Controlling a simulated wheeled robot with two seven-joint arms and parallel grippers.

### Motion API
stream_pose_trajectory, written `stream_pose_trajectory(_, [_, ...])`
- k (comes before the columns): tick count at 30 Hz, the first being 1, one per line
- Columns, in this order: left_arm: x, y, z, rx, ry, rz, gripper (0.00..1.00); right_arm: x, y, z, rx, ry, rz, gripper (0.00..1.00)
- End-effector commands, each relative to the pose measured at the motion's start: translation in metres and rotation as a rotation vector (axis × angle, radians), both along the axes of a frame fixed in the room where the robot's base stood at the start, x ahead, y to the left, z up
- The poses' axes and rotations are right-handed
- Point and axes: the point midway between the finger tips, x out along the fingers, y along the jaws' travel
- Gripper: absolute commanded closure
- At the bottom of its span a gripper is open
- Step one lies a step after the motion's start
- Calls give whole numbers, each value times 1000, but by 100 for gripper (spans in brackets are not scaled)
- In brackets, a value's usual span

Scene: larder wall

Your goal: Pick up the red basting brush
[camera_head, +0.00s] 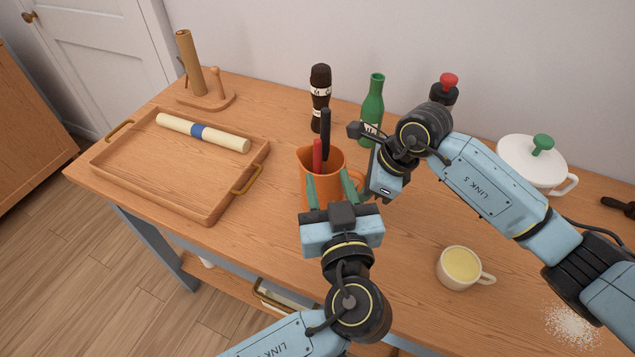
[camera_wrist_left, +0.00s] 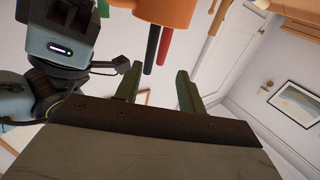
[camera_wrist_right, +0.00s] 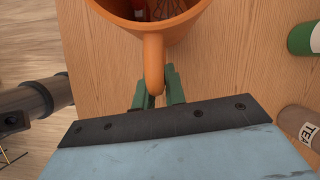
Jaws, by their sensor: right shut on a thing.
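The red basting brush shows as a red handle (camera_head: 318,156) standing up out of an orange mug (camera_head: 321,167); its lower end is hidden inside. A black handle (camera_head: 325,135) stands close beside it. My left gripper (camera_head: 330,180) is open in front of the mug. In the left wrist view the end of the red handle (camera_wrist_left: 152,52) lies between the open fingers (camera_wrist_left: 157,78) in the picture, with no contact visible. My right gripper (camera_wrist_right: 158,88) is shut on the mug's handle (camera_wrist_right: 153,66), beside the mug.
A green bottle (camera_head: 372,108) and a dark bottle (camera_head: 320,98) stand behind the mug. A wooden tray (camera_head: 150,180) with a rolling pin (camera_head: 203,133) lies at left. A cup (camera_head: 457,277) and a white lidded pot (camera_head: 528,160) are at right.

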Motion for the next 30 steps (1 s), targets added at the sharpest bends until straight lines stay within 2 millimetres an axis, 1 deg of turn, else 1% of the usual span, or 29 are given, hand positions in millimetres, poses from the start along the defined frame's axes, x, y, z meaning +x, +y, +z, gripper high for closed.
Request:
stream_pose_trajectory(1, [6, 1, 1, 1, -3, 1, 60, 0, 0, 1, 1, -1, 0, 100])
stream_pose_trajectory(7, [20, 5, 0, 2, -3, 1, 60, 0, 0, 1, 1, -1, 0, 100])
stream_pose_trajectory(12, [45, 11, -2, 3, -4, 1, 60, 0, 0, 1, 2, -1, 0, 100])
stream_pose_trajectory(15, [57, 12, -2, 3, -2, -1, 60, 0, 0, 1, 2, -1, 0, 100])
stream_pose_trajectory(18, [62, 13, -3, 1, 0, -1, 60, 0, 0, 1, 1, -1, 0, 100])
stream_pose_trajectory(24, [62, 13, -3, 0, 1, -1, 60, 0, 0, 0, 1, -1, 0, 100])
stream_pose_trajectory(26, [62, 13, -3, 0, 1, -1, 67, 0, 0, 0, 1, -1, 0, 100])
stream_pose_trajectory(30, [62, 13, -3, 0, 1, -1, 85, 0, 0, 1, 1, -1, 0, 100])
